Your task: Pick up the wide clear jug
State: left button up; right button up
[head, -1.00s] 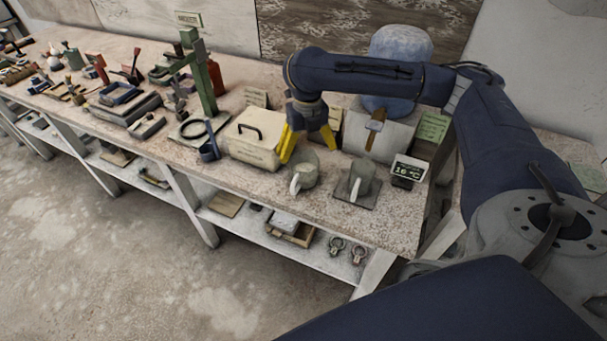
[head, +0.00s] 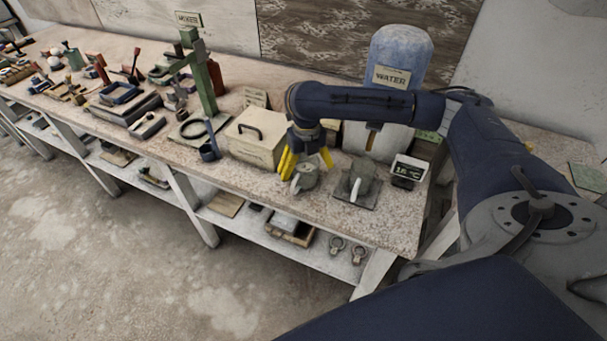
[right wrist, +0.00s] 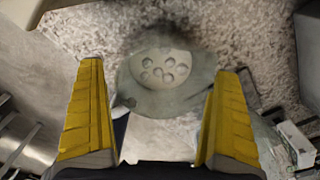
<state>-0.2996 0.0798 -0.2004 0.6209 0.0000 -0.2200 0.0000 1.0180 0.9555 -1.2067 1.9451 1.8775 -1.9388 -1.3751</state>
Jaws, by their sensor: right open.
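A greenish clear jug (head: 306,181) with a pale handle stands near the front edge of the bench. In the right wrist view the jug (right wrist: 163,98) shows from above, with several round spots inside its mouth. My right gripper (head: 307,163) is open over this jug, its yellow fingers apart on either side. In the right wrist view the gripper (right wrist: 160,80) holds nothing, and I cannot tell whether a finger touches the jug. My left gripper is out of view.
A cream box (head: 250,150) with a black handle stands left of the jug. A blue water container (head: 400,52) stands behind my arm. The bench front edge is close to the jugs.

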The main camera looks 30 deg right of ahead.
jog(key=shift+c, duration=0.2)
jog(key=c, duration=1.6)
jog(key=shift+r, duration=0.1)
notch_tip(320, 180, up, 20)
